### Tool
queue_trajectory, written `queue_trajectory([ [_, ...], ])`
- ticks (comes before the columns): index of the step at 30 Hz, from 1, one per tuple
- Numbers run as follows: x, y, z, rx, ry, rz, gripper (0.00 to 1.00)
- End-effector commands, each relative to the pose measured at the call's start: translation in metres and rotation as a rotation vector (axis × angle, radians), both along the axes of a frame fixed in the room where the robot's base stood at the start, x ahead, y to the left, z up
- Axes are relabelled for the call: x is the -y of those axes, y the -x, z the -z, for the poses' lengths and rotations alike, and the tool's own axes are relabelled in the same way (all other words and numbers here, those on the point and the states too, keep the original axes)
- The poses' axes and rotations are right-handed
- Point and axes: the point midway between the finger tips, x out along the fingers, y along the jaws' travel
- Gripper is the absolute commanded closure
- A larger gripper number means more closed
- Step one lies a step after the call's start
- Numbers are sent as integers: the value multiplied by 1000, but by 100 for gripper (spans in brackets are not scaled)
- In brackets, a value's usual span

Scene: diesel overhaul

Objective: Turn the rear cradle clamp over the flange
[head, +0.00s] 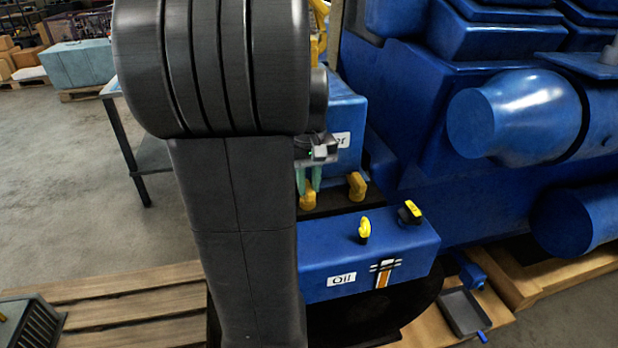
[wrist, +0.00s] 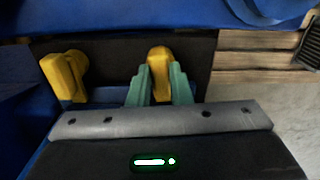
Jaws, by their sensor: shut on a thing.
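My gripper (head: 309,182) has green fingers and reaches down behind my arm in the head view. It is shut on a yellow cradle clamp (head: 307,199), which stands between the fingers in the wrist view (wrist: 160,62). The gripper also fills the lower wrist view (wrist: 160,90). A second yellow clamp (head: 357,186) stands apart to the right and shows at the left of the wrist view (wrist: 62,77). Both are on a dark strip between two blue boxes. The fingers hide part of the held clamp, and I cannot make out the flange clearly.
The blue Oil box (head: 345,258) with a yellow cap and knob is in front. Another labelled blue box (head: 346,112) is behind. The large blue engine (head: 440,120) bounds the right. A small grey tray (head: 462,312) lies lower right. A pallet (head: 120,305) is at left.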

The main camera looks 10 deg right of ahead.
Motion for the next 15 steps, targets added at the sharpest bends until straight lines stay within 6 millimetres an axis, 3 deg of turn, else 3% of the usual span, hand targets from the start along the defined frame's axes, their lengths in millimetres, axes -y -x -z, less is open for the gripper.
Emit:
queue_trajectory([
  [15, 0, -1, -1, 2, 1, 69, 100],
])
